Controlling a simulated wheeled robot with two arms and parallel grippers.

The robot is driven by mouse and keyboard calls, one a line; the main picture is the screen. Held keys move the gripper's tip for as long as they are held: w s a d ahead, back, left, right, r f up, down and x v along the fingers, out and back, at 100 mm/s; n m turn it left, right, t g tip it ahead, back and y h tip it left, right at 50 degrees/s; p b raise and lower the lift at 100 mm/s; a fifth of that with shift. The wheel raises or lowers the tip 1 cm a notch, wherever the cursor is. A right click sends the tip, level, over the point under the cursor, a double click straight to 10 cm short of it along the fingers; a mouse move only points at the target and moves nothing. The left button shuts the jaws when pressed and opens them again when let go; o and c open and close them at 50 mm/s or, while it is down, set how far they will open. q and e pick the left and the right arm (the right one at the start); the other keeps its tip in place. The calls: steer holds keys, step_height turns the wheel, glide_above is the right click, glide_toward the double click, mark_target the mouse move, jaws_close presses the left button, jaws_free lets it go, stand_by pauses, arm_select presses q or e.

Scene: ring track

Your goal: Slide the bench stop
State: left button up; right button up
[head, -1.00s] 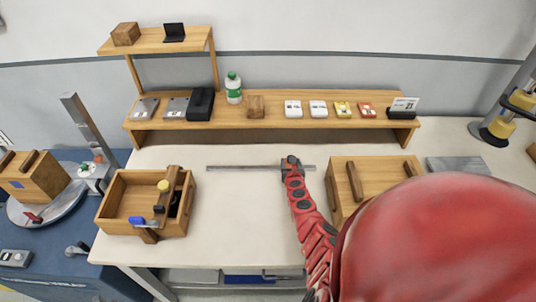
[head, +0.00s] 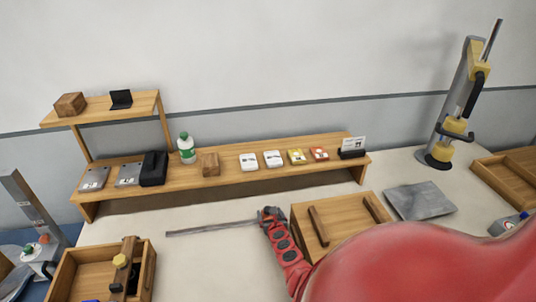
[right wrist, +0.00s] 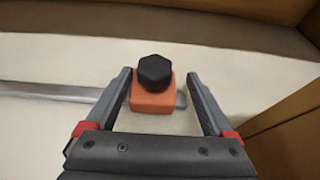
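The bench stop shows in the right wrist view as an orange block (right wrist: 152,98) with a black hexagonal knob (right wrist: 154,71) on top. It sits on a thin metal rail (right wrist: 50,91), close to the rail's right end. My right gripper (right wrist: 158,76) is open, with one finger on each side of the block. The left finger is very near the block; a gap shows at the right finger. In the head view my right gripper (head: 269,213) is at the right end of the rail (head: 205,229) and hides the stop. My left gripper is not in view.
A wooden box (head: 322,241) with handles stands just right of my right gripper. An open wooden tray (head: 75,272) is at the left. A shelf (head: 225,173) with a bottle and small boxes runs behind. Bare tabletop (head: 205,255) lies left of the gripper.

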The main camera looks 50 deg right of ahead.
steer(key=shift+a, duration=0.15)
steer(key=shift+s+a+r+p, duration=0.2)
steer(key=shift+a+r+p, duration=0.1)
steer(key=shift+p, duration=0.25)
steer(key=p+v, duration=0.3)
steer(key=v, duration=0.2)
steer(key=shift+s, duration=0.3)
steer(key=p+v, duration=0.1)
steer(key=v, duration=1)
steer(key=shift+s+f, duration=0.1)
steer(key=shift+f, duration=0.05)
